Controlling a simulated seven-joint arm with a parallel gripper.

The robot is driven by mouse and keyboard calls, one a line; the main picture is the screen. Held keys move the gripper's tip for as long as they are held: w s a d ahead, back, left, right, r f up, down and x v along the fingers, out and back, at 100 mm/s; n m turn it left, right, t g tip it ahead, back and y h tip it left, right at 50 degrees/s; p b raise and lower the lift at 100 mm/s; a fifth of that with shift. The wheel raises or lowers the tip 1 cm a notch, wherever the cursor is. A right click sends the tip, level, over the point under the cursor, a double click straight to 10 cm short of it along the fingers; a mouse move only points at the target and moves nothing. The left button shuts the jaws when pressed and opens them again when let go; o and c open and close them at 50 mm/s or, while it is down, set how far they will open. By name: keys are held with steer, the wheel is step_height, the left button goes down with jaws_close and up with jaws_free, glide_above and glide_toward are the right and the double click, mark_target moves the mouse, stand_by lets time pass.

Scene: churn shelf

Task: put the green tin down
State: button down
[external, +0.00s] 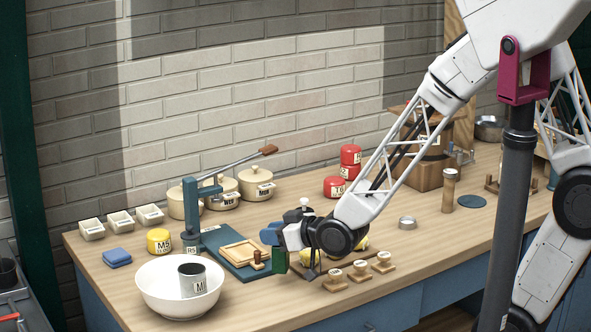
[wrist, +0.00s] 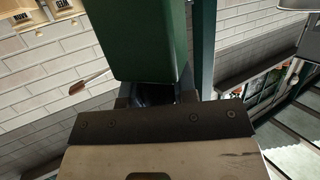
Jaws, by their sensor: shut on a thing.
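The green tin (external: 279,260) hangs upright below my gripper (external: 278,246), which is shut on it. In the external view the tin is low over the bench, close to the right of the teal press board; I cannot tell whether its base touches the wood.
A teal lever press (external: 190,205) with a wooden frame (external: 245,252) stands left of my gripper. A white bowl (external: 150,290) holds a grey tin (external: 192,280). Wooden stamps (external: 359,270) and yellow items (external: 304,258) crowd the right. Bare bench (external: 285,300) shows in front.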

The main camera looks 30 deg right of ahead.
steer(key=shift+f, duration=1.75)
steer(key=shift+f, duration=0.15)
steer(key=c, duration=0.9)
jaws_free()
steer(key=v, duration=1.2)
